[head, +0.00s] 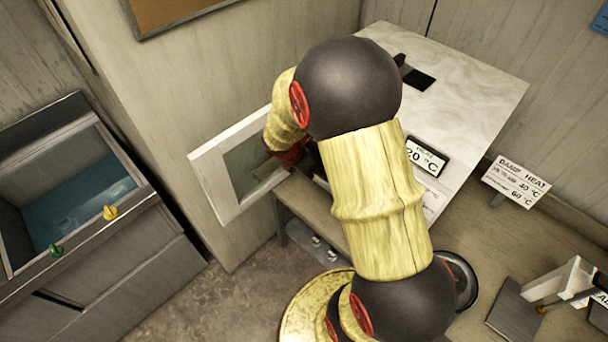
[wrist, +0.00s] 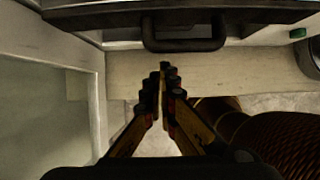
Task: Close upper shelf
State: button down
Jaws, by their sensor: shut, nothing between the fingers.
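In the wrist view, a dark shelf front with a black handle (wrist: 183,38) spans the top, and I take it for the upper shelf. How far it sticks out cannot be told. My gripper (wrist: 164,72) is shut and empty, its fingertips just below the handle in the picture and seemingly apart from it. In the head view, the white cabinet (head: 470,95) has its windowed door (head: 213,182) standing open to the left. My arm hides the gripper, the shelf and most of the cabinet's front there.
The open door's frame also fills the left of the wrist view (wrist: 50,105). A wooden bench (head: 300,208) carries the cabinet, with a sign (head: 516,182) to its right. A grey basin unit (head: 85,215) stands at far left. Open floor lies between basin and bench.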

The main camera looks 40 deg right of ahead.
jog(key=shift+d, duration=0.2)
jog(key=d, duration=0.3)
jog(key=d+p, duration=0.1)
jog(key=d, duration=0.1)
jog(key=shift+w, duration=0.25)
jog(key=shift+a, duration=0.1)
